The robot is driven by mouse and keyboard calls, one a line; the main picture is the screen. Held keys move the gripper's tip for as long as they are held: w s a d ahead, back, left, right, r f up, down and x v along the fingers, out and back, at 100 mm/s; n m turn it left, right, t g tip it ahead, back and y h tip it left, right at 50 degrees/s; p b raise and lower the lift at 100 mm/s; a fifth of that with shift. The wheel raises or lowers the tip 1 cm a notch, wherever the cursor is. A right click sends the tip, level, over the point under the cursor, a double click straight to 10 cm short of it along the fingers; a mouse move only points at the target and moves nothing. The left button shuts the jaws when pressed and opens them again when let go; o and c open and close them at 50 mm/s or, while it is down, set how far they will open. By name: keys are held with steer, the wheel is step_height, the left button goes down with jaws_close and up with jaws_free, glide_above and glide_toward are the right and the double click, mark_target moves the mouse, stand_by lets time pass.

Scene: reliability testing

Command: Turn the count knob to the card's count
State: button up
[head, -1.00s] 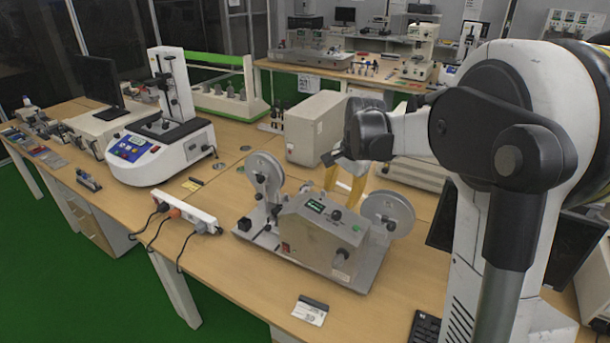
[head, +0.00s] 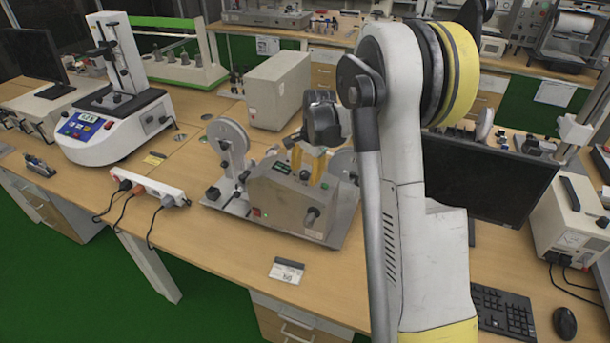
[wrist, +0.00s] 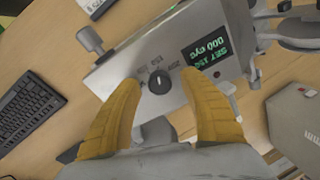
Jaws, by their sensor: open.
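The grey reel machine (head: 277,201) stands on the wooden table, with a small green-lit display (head: 278,168). The black count knob (wrist: 158,82) sits on its sloped top panel beside printed numbers. The knob's white mark shows, but I cannot surely tell which number it meets. The display (wrist: 208,54) appears upside down in the wrist view and seems to read "SET 150" and "000 cyc". My gripper (wrist: 160,88) is open, its yellow fingers on either side of the knob, with no clear contact. It also shows over the panel in the head view (head: 307,162). A card (head: 287,270) lies in front, seemingly reading 150.
Another black knob (head: 313,213) sticks out of the machine's front. A power strip (head: 150,188) with cables lies to the left. A beige box (head: 290,90) stands behind, a monitor (head: 490,178) and keyboard (head: 503,312) to the right. The table around the card is clear.

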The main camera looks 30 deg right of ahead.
steer(key=shift+c, duration=0.2)
jaws_close()
steer(key=shift+n, duration=0.4)
steer(key=n, duration=0.9)
steer(key=shift+b, duration=0.3)
steer(key=n+y, duration=0.1)
steer(key=n, duration=0.4)
steer(key=shift+n+t, duration=0.3)
steer(key=shift+n, duration=2.3)
